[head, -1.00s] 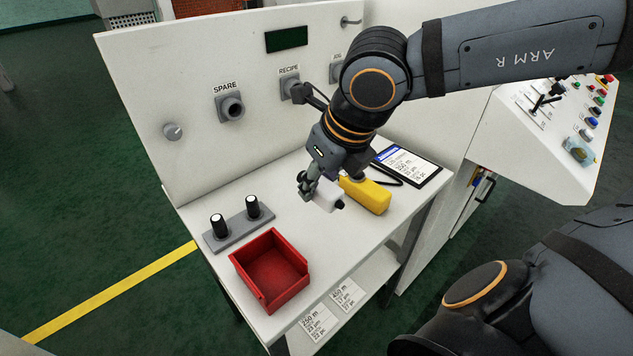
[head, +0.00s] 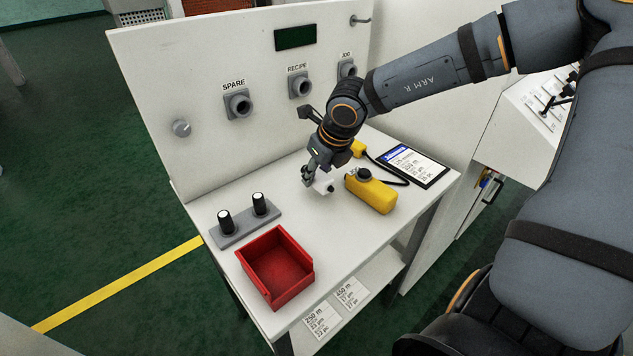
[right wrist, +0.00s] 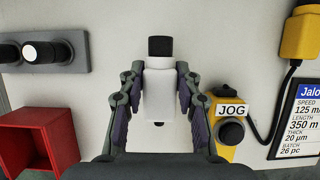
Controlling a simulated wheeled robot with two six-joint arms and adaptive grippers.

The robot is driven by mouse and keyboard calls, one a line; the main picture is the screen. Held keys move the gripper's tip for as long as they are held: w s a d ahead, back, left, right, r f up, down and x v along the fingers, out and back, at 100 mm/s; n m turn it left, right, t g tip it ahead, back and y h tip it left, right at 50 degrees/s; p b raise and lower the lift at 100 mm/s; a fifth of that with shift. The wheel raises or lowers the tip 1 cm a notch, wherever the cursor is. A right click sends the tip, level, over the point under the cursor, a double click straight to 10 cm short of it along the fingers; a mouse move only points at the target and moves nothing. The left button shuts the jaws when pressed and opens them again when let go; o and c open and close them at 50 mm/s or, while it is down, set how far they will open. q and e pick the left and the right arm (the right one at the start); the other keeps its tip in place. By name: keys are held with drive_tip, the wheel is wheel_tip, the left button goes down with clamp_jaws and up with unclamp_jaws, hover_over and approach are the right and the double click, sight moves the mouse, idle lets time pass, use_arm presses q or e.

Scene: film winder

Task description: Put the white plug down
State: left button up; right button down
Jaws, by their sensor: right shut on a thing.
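The white plug (head: 325,187) is in my right gripper (head: 313,181), low over the white worktop, left of the yellow box. In the right wrist view, my right gripper's fingers (right wrist: 158,84) are closed on both sides of the plug's white body (right wrist: 159,105). Its black end (right wrist: 160,47) points to the top of that picture. I cannot tell whether the plug touches the worktop (head: 335,232). My left gripper is not in view.
A grey holder (head: 244,228) with two black-and-white plugs and a red bin (head: 277,268) stand left. Behind is a panel with sockets marked SPARE (head: 239,104), RECIPE and JOG.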

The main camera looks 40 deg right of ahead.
sight(317, 184)
wheel_tip(317, 184, down, 3)
drive_tip(key=shift+w+f, duration=0.15)
drive_tip(key=shift+f, duration=0.05)
drive_tip(key=shift+f, duration=0.15)
drive_tip(key=c, duration=0.9)
unclamp_jaws()
drive_tip(key=shift+c, duration=0.2)
